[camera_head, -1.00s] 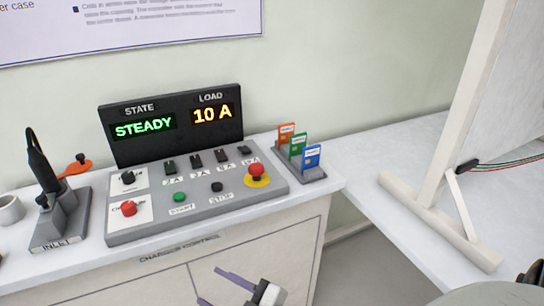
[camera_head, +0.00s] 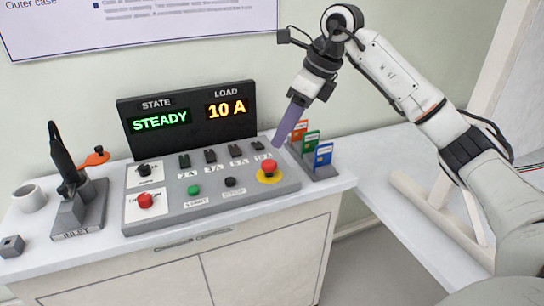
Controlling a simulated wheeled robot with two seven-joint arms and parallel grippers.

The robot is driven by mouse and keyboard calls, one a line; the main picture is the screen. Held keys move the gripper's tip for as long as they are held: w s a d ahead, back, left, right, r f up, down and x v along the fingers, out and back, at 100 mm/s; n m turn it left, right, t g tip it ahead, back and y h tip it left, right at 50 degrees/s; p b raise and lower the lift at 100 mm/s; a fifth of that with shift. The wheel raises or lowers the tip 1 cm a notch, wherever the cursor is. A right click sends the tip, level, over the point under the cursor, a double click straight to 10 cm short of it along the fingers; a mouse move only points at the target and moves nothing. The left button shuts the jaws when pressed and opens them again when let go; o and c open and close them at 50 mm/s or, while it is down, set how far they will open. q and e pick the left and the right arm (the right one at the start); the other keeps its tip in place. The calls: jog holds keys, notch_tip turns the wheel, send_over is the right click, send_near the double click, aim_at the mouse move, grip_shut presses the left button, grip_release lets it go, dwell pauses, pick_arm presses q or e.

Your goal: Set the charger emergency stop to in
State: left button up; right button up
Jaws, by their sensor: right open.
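The charger emergency stop is a red mushroom button (camera_head: 270,166) on a yellow ring, at the right end of the grey charger control panel (camera_head: 215,206). Its red head stands above the ring. My right gripper (camera_head: 281,141) points down from the upper right, with its purple fingers above and just behind the button, apart from it as far as I can tell. The fingers overlap from this side, and nothing shows between them. The display (camera_head: 188,118) behind the panel reads STEADY and 10 A. My left gripper is not in view.
A card rack (camera_head: 321,170) with red, green and blue cards stands close right of the panel. A green start button (camera_head: 193,190), a black stop button (camera_head: 230,182) and a red knob (camera_head: 146,200) share the panel. An inlet plug stand (camera_head: 82,208) and white cup (camera_head: 28,198) stand left.

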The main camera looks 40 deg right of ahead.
aim_at(269, 163)
jog(key=x, duration=1)
jog(key=shift+d, duration=0.1)
